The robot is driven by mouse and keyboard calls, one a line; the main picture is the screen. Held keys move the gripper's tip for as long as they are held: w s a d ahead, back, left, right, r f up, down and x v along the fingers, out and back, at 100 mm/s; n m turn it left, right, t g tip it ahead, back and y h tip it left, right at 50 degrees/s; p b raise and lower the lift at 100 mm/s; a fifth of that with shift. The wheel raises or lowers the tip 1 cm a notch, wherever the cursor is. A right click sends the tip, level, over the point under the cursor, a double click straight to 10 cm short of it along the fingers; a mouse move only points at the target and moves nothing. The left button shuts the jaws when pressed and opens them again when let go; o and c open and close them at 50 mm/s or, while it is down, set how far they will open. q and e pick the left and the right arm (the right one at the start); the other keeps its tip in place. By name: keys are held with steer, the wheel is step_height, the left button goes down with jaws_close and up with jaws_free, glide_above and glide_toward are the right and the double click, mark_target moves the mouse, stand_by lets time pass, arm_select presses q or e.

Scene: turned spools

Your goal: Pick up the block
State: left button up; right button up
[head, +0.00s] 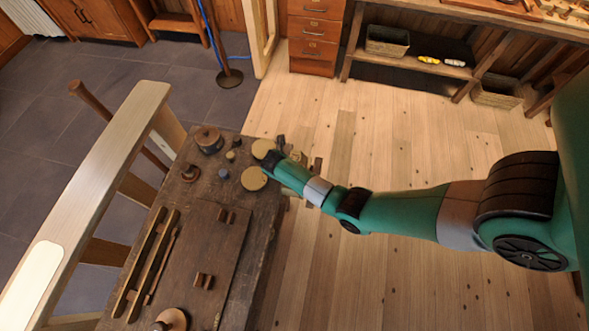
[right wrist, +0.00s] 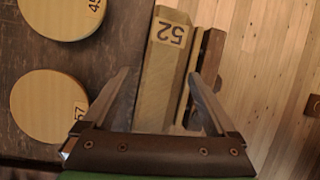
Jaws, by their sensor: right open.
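My right gripper (right wrist: 158,73) is open, with one finger on each side of the block in that view; I see gaps between fingers and wood, and cannot tell the height difference. In the head view my right gripper (head: 270,162) is at the table's right edge, and I cannot make out the block clearly beside it. My left gripper is not in view.
Two round light-wood discs, labelled 45 (right wrist: 62,14) and 57 (right wrist: 48,106), lie left of the block. A darker wooden piece (right wrist: 211,62) is close on its right. The dark table (head: 262,225) also bears a lidded pot (head: 208,141) and long wooden bars (head: 143,262).

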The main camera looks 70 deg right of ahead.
jaws_close()
stand_by(0.5)
